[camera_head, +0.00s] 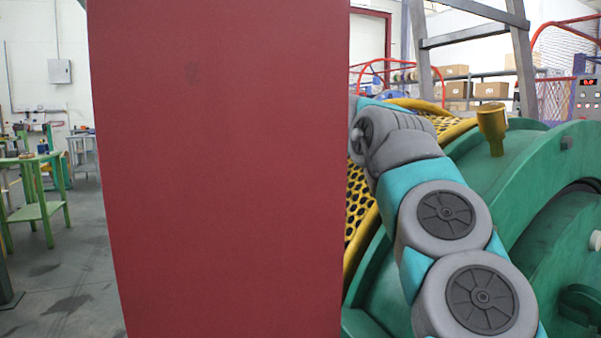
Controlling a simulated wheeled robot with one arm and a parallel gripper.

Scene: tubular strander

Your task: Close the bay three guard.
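A yellow perforated guard (360,205) shows behind my arm, between a large red panel and the green machine body (480,160). Its curved yellow rim also shows above the arm, at the top of the machine. My grey and teal arm reaches from the lower right up toward the guard, and its far end passes behind the red panel's right edge. My gripper is not visible. Most of the guard is hidden by the panel and the arm, so I cannot tell how far open it stands or whether I touch it.
The red panel (220,170) fills the left centre, very near the camera. A yellow knob-like fitting (492,128) stands on the green machine. A grey ladder-like frame (470,40) rises behind. A green table (38,195) stands at the far left, with open floor beside it.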

